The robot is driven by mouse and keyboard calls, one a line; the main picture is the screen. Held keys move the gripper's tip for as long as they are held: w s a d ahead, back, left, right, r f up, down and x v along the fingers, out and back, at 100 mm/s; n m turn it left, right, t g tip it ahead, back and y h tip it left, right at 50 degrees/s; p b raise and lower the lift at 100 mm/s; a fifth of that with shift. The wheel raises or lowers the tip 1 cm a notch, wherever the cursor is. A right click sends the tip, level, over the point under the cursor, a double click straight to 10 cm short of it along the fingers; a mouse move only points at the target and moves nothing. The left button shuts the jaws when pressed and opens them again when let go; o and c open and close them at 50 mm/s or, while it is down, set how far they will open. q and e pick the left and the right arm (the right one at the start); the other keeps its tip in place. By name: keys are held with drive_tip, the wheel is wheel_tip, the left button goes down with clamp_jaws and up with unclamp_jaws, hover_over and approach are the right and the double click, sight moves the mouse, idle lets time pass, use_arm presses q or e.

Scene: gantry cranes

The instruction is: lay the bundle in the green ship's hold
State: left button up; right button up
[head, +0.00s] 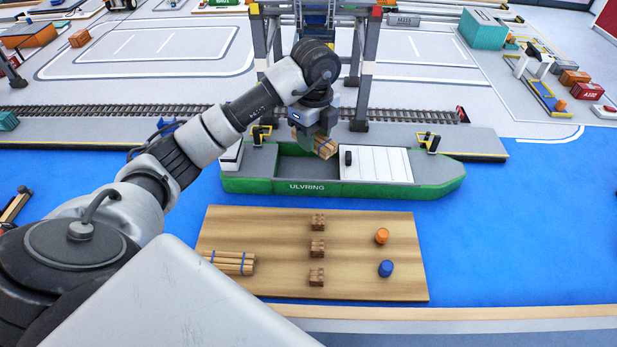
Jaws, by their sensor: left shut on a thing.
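The green ship (255,186), lettered ULVRING, lies along the quay in the middle of the view. Its dark hold (296,168) is open at the left, beside a white hatch cover (376,163). My left gripper (318,140) is shut on a bundle (326,148) of light wooden logs. The bundle shows above the hold's right part, near the hatch cover's left edge. I cannot tell how high above the hold it is, and part of it is hidden by the gripper. My right gripper is not in view.
A gantry crane (364,70) stands behind the ship, close to my left arm.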

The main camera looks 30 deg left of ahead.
sight(308, 173)
use_arm(q)
drive_tip(key=n, duration=0.2)
drive_tip(key=a+n, duration=0.1)
drive_tip(key=n, duration=0.2)
drive_tip(key=w+a+f+n+b, duration=0.1)
drive_tip(key=n, duration=0.1)
drive_tip(key=shift+f+n, duration=0.25)
drive_tip(key=shift+n, duration=0.25)
wheel_tip(308, 173, down, 10)
drive_tip(key=shift+r+b, duration=0.15)
drive_tip(key=shift+b, duration=0.25)
drive_tip(key=o, duration=0.9)
